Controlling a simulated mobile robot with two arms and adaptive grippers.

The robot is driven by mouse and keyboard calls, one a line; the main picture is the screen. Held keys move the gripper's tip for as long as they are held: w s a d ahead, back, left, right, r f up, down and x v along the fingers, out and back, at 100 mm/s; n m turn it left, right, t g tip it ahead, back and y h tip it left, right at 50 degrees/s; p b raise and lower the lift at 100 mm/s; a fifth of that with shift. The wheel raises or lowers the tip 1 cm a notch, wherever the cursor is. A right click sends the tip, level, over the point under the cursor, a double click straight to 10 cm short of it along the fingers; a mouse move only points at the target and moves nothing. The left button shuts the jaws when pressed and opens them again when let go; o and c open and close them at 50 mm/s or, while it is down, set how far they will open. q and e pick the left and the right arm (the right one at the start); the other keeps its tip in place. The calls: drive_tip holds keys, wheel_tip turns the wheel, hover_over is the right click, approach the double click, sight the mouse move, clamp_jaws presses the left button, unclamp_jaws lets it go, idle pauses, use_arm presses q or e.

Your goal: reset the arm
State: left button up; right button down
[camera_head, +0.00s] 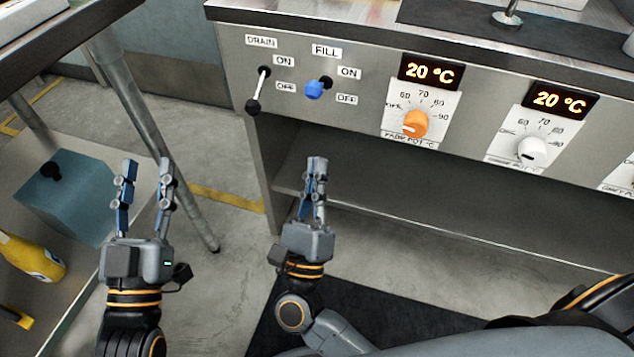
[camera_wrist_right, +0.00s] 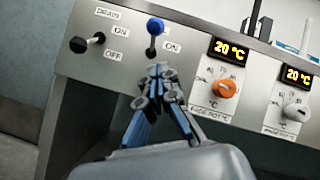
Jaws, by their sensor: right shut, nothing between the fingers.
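My left gripper (camera_head: 146,172) is open and empty at the left of the head view, in front of a steel table leg. My right gripper (camera_head: 317,163) is shut and empty in the head view, below the control panel. It also shows in the right wrist view (camera_wrist_right: 157,72), with its fingertips together. In that view the tips appear below the blue fill knob (camera_wrist_right: 155,26). In the head view they appear below the same blue knob (camera_head: 316,88) and apart from it. Nothing is held by either gripper.
The steel panel (camera_head: 236,75) carries a black drain lever (camera_head: 258,90), an orange dial (camera_head: 415,123) and a white dial (camera_head: 532,151). Both displays read 20 °C. An open shelf lies beneath. At left are a blue-grey box (camera_head: 68,200) and a yellow bottle (camera_head: 32,257).

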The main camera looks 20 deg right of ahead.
use_arm(q)
drive_tip(key=shift+s+r+t, duration=0.3)
drive_tip(key=shift+r, duration=0.1)
